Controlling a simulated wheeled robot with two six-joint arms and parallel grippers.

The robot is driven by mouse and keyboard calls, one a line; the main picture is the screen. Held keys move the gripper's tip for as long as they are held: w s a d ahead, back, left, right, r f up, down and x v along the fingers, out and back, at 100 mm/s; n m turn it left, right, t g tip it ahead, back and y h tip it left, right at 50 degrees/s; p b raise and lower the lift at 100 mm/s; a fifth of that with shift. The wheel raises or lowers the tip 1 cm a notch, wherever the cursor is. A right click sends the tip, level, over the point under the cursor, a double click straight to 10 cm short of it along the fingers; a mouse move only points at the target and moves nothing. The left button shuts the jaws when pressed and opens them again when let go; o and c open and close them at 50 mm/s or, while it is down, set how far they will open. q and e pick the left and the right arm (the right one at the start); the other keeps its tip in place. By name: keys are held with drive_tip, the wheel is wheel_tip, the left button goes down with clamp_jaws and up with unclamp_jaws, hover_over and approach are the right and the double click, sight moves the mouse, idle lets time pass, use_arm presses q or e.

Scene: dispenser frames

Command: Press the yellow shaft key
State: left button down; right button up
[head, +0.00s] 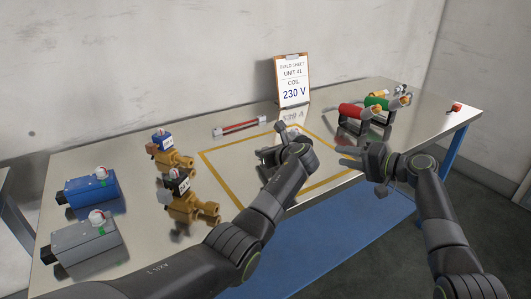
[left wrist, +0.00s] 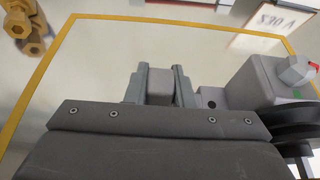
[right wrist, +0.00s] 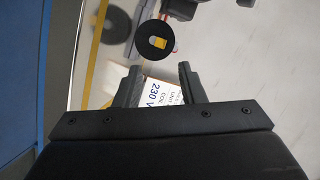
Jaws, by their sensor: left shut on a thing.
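The yellow shaft key (right wrist: 159,43) shows as a small yellow patch inside a black round flange (right wrist: 148,47) in the right wrist view. My right gripper (head: 345,156) is open and empty; the flange is beyond its fingertips, apart from them. My left gripper (head: 282,150) is shut on a grey block (left wrist: 158,88) over the marked area. In the left wrist view a grey housing (left wrist: 258,82) with a red and white cap (left wrist: 298,71) is beside the fingers, with a black round part (left wrist: 290,120) below it. The key is hidden in the head and left wrist views.
A build sheet (head: 292,82) reading 230 V stands at the back. Blue (head: 92,190) and grey (head: 82,245) motors and brass valves (head: 192,207) are at left. A yellow outline (head: 225,147) marks the table's middle.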

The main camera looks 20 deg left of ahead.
idle(0.4)
drive_tip(key=c, duration=0.3)
drive_tip(key=shift+s+a+f+m+h, duration=0.1)
drive_tip(key=shift+s+m+h, duration=0.2)
drive_tip(key=shift+s+m, duration=0.15)
clamp_jaws()
drive_tip(key=s+d+r+m+t+h, duration=0.1)
drive_tip(key=s+d+m+t+h, duration=0.1)
drive_tip(key=s+m, duration=0.3)
drive_tip(key=shift+s+d+r+m+t+h, duration=0.2)
drive_tip(key=shift+r+m+t+h, duration=0.1)
drive_tip(key=shift+m+t, duration=0.5)
